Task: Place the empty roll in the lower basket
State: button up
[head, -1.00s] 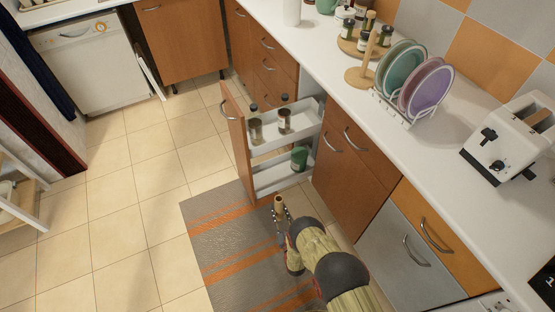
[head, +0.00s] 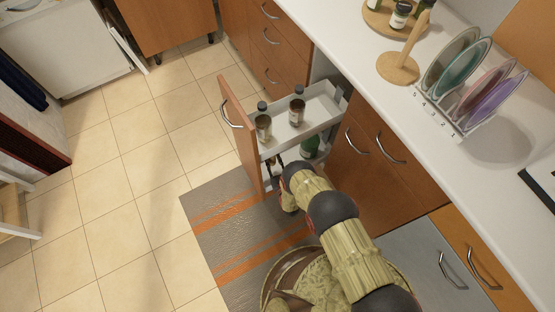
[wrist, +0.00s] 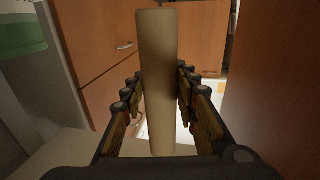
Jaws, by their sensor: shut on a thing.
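The empty roll (wrist: 157,85) is a plain tan cardboard tube, upright between the fingers of my gripper (wrist: 158,97) in the wrist view. My gripper is shut on it. In the head view my gripper (head: 276,168) is at the open side of the pull-out cabinet, low beside the lower basket (head: 267,184); my arm hides much of that basket. In the wrist view a pale basket floor (wrist: 55,152) lies below and left of the roll. I cannot tell whether the roll touches it.
The upper basket (head: 322,112) holds two dark-capped bottles (head: 297,108) above my gripper. A green jar (head: 310,146) stands in the lower basket. The wooden front panel (head: 240,135) is on the left. A striped mat (head: 220,215) covers the floor; tiles beyond are clear.

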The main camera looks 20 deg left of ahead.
jog(key=shift+f+b, duration=1.4)
jog(key=shift+f, duration=1.95)
jog(key=shift+f, duration=0.45)
jog(key=shift+f, duration=0.15)
jog(key=o, duration=0.7)
jog(key=shift+c, duration=0.2)
jog(key=shift+o, duration=0.4)
jog(key=shift+r, duration=0.55)
jog(key=p, duration=0.4)
send_near(273, 165)
jog(key=shift+s+d+f, duration=0.15)
jog(key=shift+d, duration=0.1)
